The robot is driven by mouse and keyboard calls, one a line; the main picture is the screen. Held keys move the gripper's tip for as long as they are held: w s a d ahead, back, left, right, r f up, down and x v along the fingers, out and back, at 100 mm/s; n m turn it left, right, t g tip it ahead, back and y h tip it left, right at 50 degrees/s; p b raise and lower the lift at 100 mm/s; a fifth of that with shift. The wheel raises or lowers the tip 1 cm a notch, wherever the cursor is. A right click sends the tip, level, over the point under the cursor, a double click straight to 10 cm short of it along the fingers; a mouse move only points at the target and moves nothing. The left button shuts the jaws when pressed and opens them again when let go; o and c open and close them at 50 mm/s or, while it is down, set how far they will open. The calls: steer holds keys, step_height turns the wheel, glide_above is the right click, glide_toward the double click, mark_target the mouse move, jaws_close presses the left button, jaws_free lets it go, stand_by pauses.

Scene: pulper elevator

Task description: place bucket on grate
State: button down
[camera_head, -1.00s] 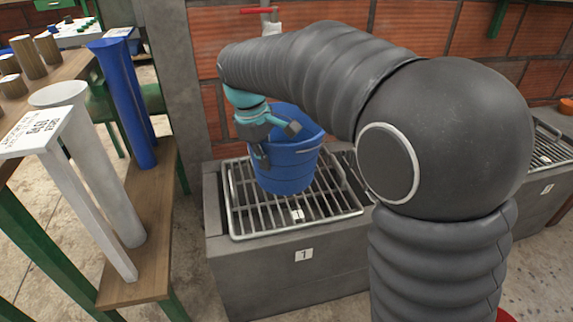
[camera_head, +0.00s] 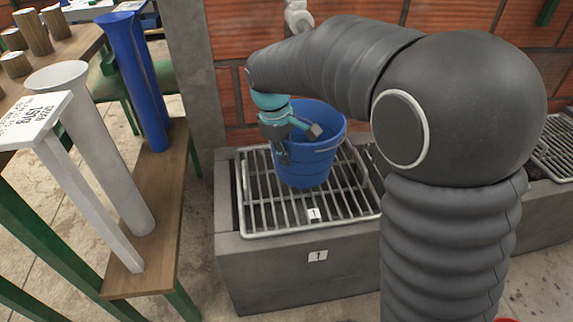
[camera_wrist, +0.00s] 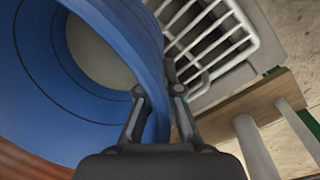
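The blue bucket (camera_head: 310,160) is upright over the metal grate (camera_head: 345,209) of the grey block marked 1. I cannot tell whether its base touches the bars or hangs slightly above them. My gripper (camera_head: 300,142) is at the bucket's left near side. In the wrist view, my gripper (camera_wrist: 158,92) is shut on the wall of the bucket (camera_wrist: 100,120), with one finger inside and one outside. The grate also shows beyond the bucket in the wrist view (camera_wrist: 232,50). The bucket hides part of the grate.
A wooden bench (camera_head: 165,215) with a white pipe (camera_head: 105,150) and blue pipes (camera_head: 140,85) stands left of the block. A brick wall (camera_head: 370,15) is behind. A second grate (camera_head: 558,150) lies to the right. Bare bars show in front of the bucket.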

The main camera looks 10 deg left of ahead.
steer(key=shift+f, duration=1.7)
steer(key=c, duration=1.3)
jaws_free()
step_height(320, 180, up, 12)
steer(key=a+p, duration=0.1)
steer(key=a, duration=0.1)
steer(key=s+d+r+m+t+y, duration=0.1)
steer(key=s+d+r+m, duration=0.15)
steer(key=s+d, duration=0.4)
steer(key=s+d+r+m+t, duration=0.1)
steer(key=s+d+m, duration=0.3)
steer(key=d, duration=0.5)
steer(key=s+d+f+m+t, duration=0.1)
steer(key=s+d+m, duration=0.1)
steer(key=s+d, duration=0.1)
steer(key=s+d+f+m+t, duration=0.1)
steer(key=s+d+f, duration=0.1)
steer(key=s, duration=0.3)
steer(key=s+d+f+m, duration=0.2)
steer(key=s+d, duration=0.1)
steer(key=shift+s+d+m+t+y, duration=0.3)
steer(key=shift+s+m+t, duration=0.05)
steer(key=shift+s+t, duration=0.05)
